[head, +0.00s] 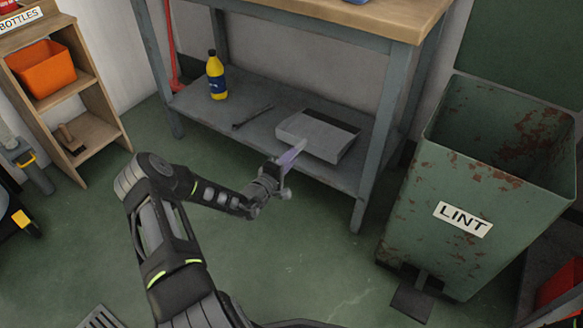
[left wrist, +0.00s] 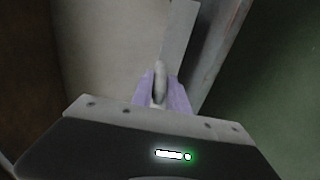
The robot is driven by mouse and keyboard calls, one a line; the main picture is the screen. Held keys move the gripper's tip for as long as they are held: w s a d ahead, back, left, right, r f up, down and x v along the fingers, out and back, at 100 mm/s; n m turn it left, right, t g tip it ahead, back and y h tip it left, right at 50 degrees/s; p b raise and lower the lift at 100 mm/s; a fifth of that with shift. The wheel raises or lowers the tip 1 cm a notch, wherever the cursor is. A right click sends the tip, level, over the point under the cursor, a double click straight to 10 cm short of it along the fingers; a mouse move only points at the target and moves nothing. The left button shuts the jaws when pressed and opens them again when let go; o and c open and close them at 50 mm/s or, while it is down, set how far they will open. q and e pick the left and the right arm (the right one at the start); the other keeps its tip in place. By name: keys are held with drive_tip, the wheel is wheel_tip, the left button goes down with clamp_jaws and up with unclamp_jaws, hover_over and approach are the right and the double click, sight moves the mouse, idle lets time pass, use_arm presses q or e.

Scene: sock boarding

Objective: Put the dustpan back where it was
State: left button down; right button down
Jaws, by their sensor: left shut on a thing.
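The lower shelf (head: 262,128) is grey. My right gripper is in neither view.
The bench leg (head: 378,135) and green lint bin (head: 463,200) stand right. The floor in front is clear.

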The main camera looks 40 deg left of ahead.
use_arm(q)
wheel_tip(320, 180, down, 4)
drive_tip(key=shift+r+b, duration=0.25)
drive_tip(key=shift+b, duration=0.9)
drive_tip(key=shift+f, duration=0.1)
drive_tip(key=c, duration=1.3)
unclamp_jaws()
drive_tip(key=shift+f, duration=0.1)
drive_tip(key=shift+s+d+r+p, duration=0.2)
drive_tip(key=shift+s+p, duration=0.65)
drive_tip(key=shift+s, duration=1.15)
drive_tip(key=shift+s+d+r+p, duration=0.1)
drive_tip(key=shift+s+r+p, duration=0.15)
drive_tip(key=shift+s+p, duration=1.2)
drive_tip(key=shift+s+d+r+p, duration=0.1)
drive_tip(key=shift+s+r+p, duration=0.15)
drive_tip(key=shift+s, duration=2.3)
